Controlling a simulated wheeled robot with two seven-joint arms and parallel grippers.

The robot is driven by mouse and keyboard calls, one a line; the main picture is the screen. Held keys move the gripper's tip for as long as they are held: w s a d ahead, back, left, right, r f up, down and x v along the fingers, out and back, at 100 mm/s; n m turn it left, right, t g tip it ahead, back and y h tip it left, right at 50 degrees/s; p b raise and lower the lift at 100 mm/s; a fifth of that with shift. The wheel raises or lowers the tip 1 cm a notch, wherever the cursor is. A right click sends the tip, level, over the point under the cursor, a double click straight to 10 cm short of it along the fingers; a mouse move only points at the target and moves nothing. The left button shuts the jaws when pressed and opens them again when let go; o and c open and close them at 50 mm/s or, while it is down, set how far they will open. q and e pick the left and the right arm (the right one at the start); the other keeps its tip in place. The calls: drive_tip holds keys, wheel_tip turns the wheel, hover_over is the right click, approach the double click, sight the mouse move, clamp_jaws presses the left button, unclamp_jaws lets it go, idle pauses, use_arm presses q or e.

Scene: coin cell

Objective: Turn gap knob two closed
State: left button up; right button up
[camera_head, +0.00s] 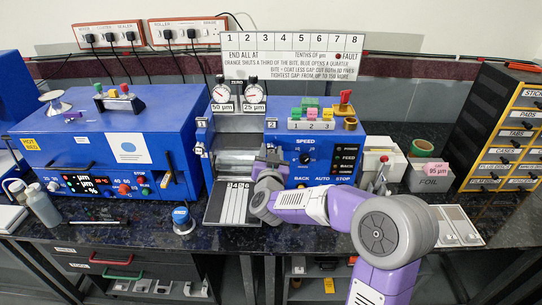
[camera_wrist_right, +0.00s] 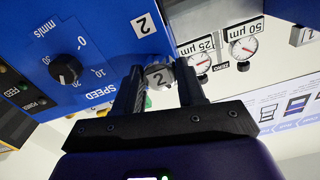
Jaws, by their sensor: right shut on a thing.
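Gap knob two (camera_wrist_right: 158,77) is a grey knob marked 2 in the right wrist view. It sits just below the white "2" label (camera_wrist_right: 145,24) on the blue roller machine (camera_head: 350,133). My right gripper (camera_wrist_right: 160,82) is shut on this knob, one dark finger on each side. In the head view my right gripper (camera_head: 268,165) is at the machine's front, beside the rollers (camera_head: 235,160), and hides the knob. Two dial gauges, 50 µm (camera_head: 221,93) and 25 µm (camera_head: 253,93), stand above the rollers. My left gripper is not in view.
The speed knob (camera_wrist_right: 65,69) and the buttons of the front panel are close to my right gripper. A pale striped tray (camera_head: 233,203) lies in front of the rollers. A blue-capped knob (camera_head: 181,216) stands to its left. A drawer rack (camera_head: 510,130) is at the right.

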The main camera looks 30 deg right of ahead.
drive_tip(key=shift+m+b, duration=1.55)
drive_tip(key=shift+m, duration=0.55)
drive_tip(key=o, duration=1.1)
drive_tip(key=shift+c, duration=0.2)
drive_tip(key=v, duration=0.7)
drive_tip(key=shift+s+a+p, duration=0.2)
drive_tip(key=shift+s+p, duration=0.05)
drive_tip(key=shift+p, duration=0.2)
